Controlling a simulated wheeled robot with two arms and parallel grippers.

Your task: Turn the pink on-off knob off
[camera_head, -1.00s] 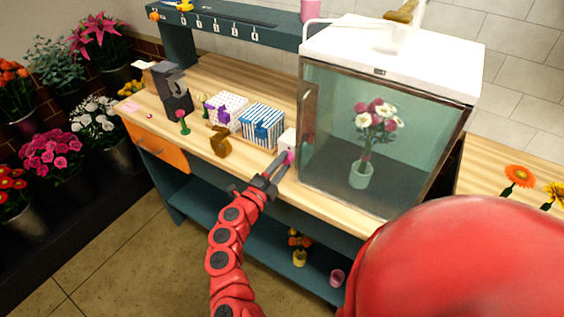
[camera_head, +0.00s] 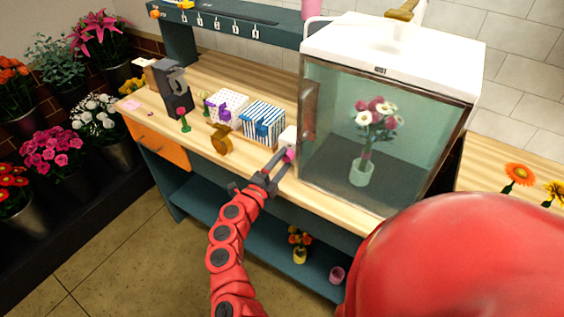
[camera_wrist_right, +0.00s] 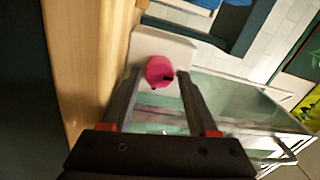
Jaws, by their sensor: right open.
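The pink knob (camera_wrist_right: 160,72) sits on the face of a small white box (camera_wrist_right: 164,47), seen in the right wrist view. In the head view the knob (camera_head: 289,156) shows at the end of my right gripper (camera_head: 280,160), beside the glass case. My right gripper (camera_wrist_right: 157,80) is open, with one finger on each side of the knob. I cannot tell whether the fingers touch it. My left gripper is not in view.
A glass case (camera_head: 330,120) with a vase of flowers stands just right of the knob. A blue striped box (camera_head: 262,123), a purple-ribboned box (camera_head: 227,108) and a brown tape holder (camera_head: 221,140) stand to the left on the wooden counter.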

